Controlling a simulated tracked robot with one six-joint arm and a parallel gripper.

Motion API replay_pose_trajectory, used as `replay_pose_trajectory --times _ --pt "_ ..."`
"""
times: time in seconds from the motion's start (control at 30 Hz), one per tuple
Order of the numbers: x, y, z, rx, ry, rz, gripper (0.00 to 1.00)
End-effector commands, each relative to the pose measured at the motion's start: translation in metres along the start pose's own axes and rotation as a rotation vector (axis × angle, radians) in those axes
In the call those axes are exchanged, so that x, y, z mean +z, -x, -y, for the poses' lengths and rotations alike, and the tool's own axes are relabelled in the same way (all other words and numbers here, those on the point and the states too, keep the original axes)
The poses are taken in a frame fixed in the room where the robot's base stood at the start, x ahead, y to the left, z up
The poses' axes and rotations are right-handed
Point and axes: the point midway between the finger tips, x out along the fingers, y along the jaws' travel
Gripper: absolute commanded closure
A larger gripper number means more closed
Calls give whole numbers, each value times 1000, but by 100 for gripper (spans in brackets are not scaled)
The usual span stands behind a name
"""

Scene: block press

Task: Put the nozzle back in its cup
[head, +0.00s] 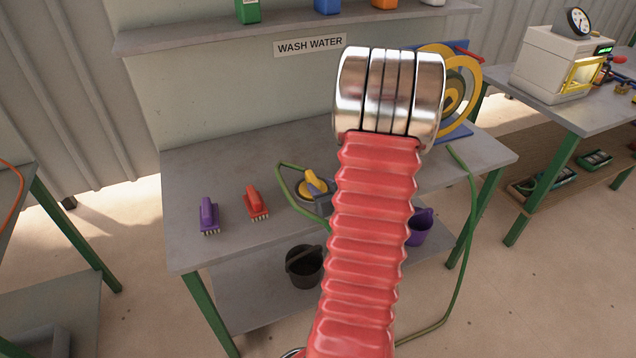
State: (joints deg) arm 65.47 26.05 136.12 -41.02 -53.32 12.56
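A nozzle (314,185) with yellow and grey parts is on the grey table, just left of my red arm. A green hose runs to it and loops over the table edge. I cannot make out a cup for it; my arm covers the middle right of the table. I cannot tell whether the nozzle lies on the tabletop or rests in something. My gripper does not show; only my red arm sleeve and a shiny metal joint are in view.
A purple brush (208,215) and a red brush (256,202) lie left of the nozzle. A yellow and blue hose reel (462,85) is partly behind my arm. Below are a black bucket (304,268) and a purple bucket (420,228). A white machine (556,65) stands right.

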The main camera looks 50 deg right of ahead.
Motion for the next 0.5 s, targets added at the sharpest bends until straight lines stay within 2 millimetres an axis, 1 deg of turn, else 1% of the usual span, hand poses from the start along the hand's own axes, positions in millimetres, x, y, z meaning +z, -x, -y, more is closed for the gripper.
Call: replay_pose_trajectory --times 0.03,0.1,0.23,0.33,0.5 --pt "-1 8 -1 2 0 -1 61" --pt "-1 18 -1 3 -1 -1 61" --pt "-1 33 -1 1 0 -2 61" --pt "0 39 0 1 0 -1 61" --pt "0 43 0 -1 1 -1 61"
